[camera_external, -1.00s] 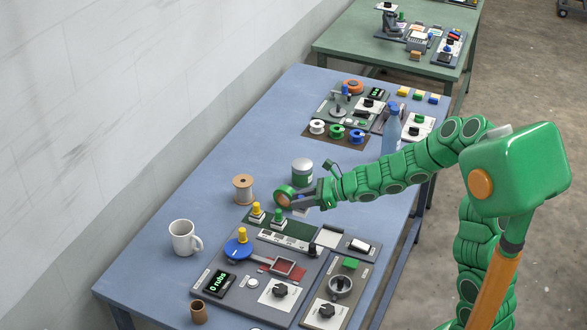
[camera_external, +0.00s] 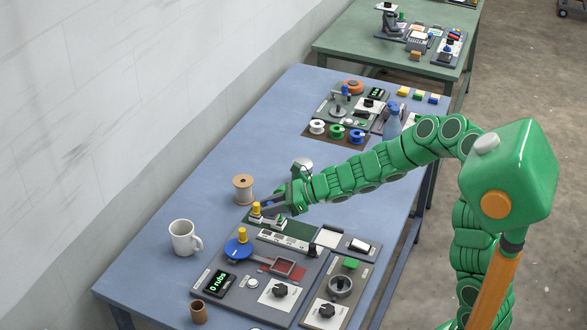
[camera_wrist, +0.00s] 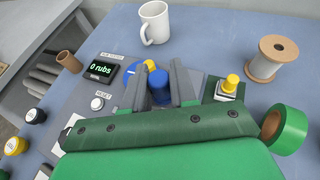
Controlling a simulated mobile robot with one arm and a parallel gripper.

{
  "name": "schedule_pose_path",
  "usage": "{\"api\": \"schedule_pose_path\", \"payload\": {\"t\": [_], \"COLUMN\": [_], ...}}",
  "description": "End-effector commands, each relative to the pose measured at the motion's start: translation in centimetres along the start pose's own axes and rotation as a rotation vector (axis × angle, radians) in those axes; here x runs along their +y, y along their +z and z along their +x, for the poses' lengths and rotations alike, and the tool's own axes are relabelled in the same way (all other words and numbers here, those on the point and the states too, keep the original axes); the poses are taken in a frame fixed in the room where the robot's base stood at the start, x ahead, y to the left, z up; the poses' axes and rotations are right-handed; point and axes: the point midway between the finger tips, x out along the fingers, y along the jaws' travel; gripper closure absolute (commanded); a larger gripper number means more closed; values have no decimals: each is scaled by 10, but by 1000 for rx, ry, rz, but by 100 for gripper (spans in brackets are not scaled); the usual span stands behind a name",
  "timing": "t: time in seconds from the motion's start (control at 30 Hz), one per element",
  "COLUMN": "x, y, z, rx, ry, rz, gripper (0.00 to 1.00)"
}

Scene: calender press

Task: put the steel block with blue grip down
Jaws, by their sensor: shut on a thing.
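My gripper (camera_wrist: 164,78) is shut on the steel block with blue grip. The blue grip (camera_wrist: 160,88) shows between the two fingers in the wrist view; the steel part below is hidden by my gripper. I cannot clearly make out the held block there. The dark press panel (camera_external: 213,258) lies in front, with a blue disc (camera_external: 238,250) and another yellow grip (camera_external: 242,235).
A white mug (camera_external: 183,238) and a wooden spool (camera_external: 243,189) stand along the left side. A green tape roll (camera_wrist: 286,130) is at the right in the wrist view. A display (camera_external: 220,283) reads "0 rubs". A brown cup (camera_external: 198,312) stands near the front. Table between mug and spool is clear.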

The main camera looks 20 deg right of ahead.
Motion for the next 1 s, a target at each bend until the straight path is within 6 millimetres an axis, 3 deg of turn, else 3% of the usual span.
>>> {"api": "schedule_pose_path", "payload": {"t": [0.5,1.0], "x": [82,168], "y": [45,80], "z": [78,137], "rx": [-1,-4], "ry": [123,225], "rz": [-52,-92], "gripper": [100,100]}}
